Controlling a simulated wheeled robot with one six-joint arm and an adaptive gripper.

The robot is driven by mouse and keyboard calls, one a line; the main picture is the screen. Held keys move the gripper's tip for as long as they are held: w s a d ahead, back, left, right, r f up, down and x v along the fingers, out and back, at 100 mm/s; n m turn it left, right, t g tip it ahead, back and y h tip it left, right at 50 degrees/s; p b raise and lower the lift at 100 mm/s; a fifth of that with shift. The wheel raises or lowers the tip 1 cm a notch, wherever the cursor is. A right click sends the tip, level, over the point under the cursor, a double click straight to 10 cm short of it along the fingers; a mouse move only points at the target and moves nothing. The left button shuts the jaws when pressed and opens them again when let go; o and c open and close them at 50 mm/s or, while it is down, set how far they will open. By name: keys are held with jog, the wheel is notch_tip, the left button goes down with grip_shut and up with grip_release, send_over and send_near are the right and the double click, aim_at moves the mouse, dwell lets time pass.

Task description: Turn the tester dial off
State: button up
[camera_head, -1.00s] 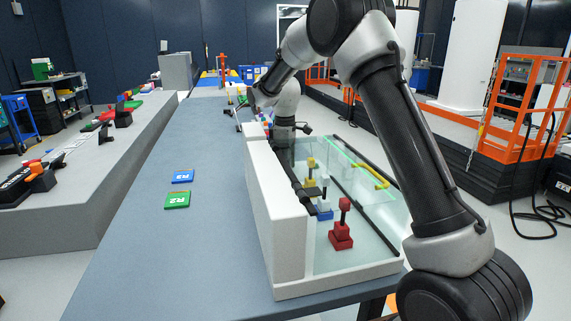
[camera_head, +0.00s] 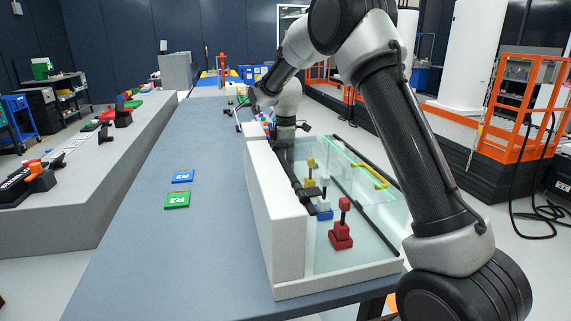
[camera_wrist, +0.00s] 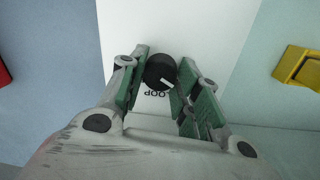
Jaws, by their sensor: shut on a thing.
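The tester dial (camera_wrist: 158,68), a round black knob with a white pointer mark on its lower right, stands on a white panel (camera_wrist: 188,25) in the wrist view. Black lettering that reads LOOP upside down lies just below it. My gripper (camera_wrist: 161,75) has its green-padded fingers on both sides of the knob and is shut on it. In the head view my arm reaches to the far end of the white tank wall, where the dial and fingertips are too small to make out.
A clear-sided tank (camera_head: 287,289) holds a red block (camera_head: 340,236), a blue one and yellow pieces. Tiles R3 (camera_head: 182,176) and R2 (camera_head: 177,200) lie on the grey bench, otherwise clear nearby. In the wrist view a yellow piece (camera_wrist: 298,67) lies right of the panel.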

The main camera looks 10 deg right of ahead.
jog(key=o, duration=1)
notch_tip(320, 180, up, 12)
jog(key=shift+s, duration=0.35)
